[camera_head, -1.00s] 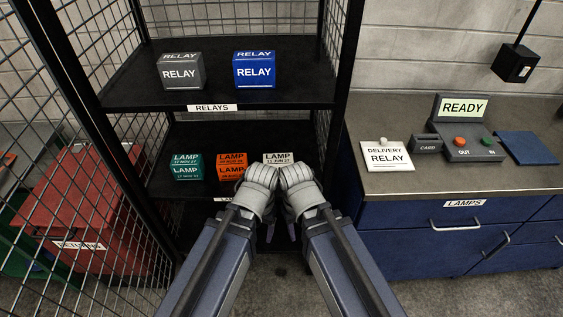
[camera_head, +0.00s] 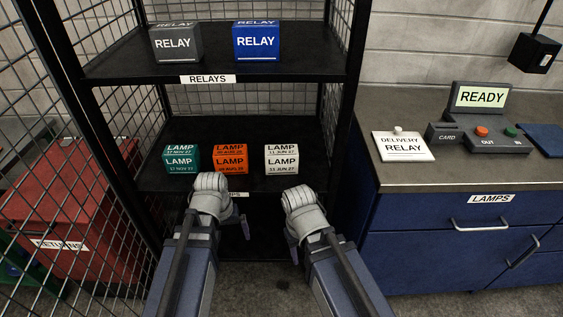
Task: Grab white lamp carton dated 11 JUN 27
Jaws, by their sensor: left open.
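The white lamp carton (camera_head: 282,160), marked 11 JUN 27, stands upright on the lower shelf at the right of a row of three. To its left are an orange lamp carton (camera_head: 230,159) and a green lamp carton (camera_head: 182,160) marked 17 NOV 27. My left gripper (camera_head: 214,203) is in front of the shelf edge, below the orange carton, open and touching no carton. My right gripper (camera_head: 302,211) is below and in front of the white carton, apart from it. Its fingers are mostly hidden, so its opening is unclear.
The upper shelf (camera_head: 120,66) holds a grey relay carton (camera_head: 175,43) and a blue one (camera_head: 256,42). Black posts and mesh flank the rack. A red returns bin (camera_head: 60,205) is at left.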

